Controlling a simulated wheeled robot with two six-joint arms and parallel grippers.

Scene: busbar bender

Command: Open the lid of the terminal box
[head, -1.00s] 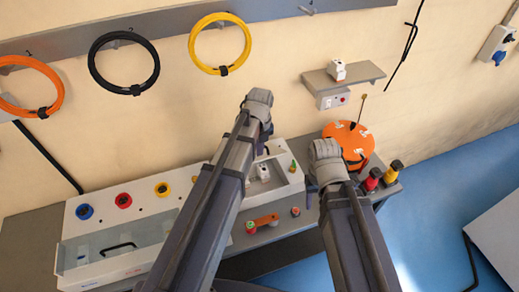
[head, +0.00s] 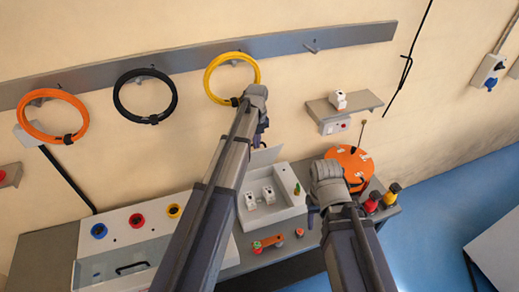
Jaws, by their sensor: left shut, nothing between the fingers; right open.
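A white open-topped box (head: 292,209) stands on the bench in the middle of the head view, with two small white parts inside. A pale panel that looks like its lid (head: 266,157) stands raised at its back edge. I take this to be the terminal box. My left gripper (head: 262,128) is shut and empty, above and behind the box near the wall, apart from the panel as far as I can tell. Its arm hides the box's left side. My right gripper (head: 324,180) is open, right of the box; its fingertips are hard to see.
A long white case (head: 152,236) with coloured sockets and a clear cover is at left. An orange disc (head: 351,163) and red and yellow knobs are at right. Cable coils (head: 176,95) hang from a wall rail. A small shelf (head: 366,101) juts out at right.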

